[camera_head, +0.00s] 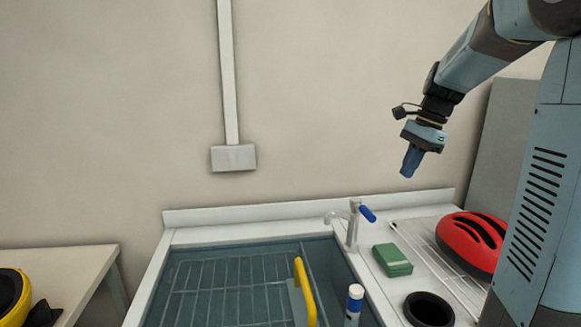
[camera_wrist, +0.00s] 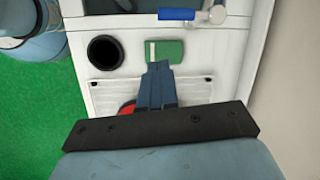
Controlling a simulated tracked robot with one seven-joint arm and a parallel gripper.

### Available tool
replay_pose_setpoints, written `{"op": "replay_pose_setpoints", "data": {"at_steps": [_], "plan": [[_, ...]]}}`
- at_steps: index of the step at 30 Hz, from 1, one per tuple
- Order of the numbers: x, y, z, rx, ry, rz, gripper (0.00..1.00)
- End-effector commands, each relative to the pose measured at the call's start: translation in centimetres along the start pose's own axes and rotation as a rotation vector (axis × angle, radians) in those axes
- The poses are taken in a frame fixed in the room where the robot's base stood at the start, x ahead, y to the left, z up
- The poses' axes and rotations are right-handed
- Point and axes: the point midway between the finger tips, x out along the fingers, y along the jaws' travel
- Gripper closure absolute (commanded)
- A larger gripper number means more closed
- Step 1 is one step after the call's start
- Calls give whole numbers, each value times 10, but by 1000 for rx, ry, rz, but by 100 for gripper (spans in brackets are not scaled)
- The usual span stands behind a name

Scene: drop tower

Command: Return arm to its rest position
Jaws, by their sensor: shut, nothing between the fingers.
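My arm reaches in from the upper right in the head view, bent at the elbow, with its end pointing down. My gripper (camera_head: 409,172) hangs in the air above the back right of the sink unit, apart from everything below it. Its fingers are together and hold nothing. In the wrist view my gripper (camera_wrist: 158,68) shows over the counter, its fingertips just in front of the green box (camera_wrist: 165,52). The fingers and wrist hide part of the red helmet there.
The sink (camera_head: 180,305) holds a wire rack and a yellow-handled item (camera_head: 303,285). A tap (camera_head: 352,222) with a blue lever, a green box (camera_head: 392,260), a red helmet (camera_head: 470,240) and a dark round hole (camera_head: 428,309) are on the right. A table (camera_head: 70,268) stands left.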

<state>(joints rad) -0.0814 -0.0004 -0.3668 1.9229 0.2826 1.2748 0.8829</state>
Motion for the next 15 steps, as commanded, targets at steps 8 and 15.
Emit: {"op": "replay_pose_setpoints", "data": {"at_steps": [8, 15], "plan": [[-11, 55, 48, -347, 93, -72, 100], [-9, 101, 85, -654, 211, -107, 100]]}}
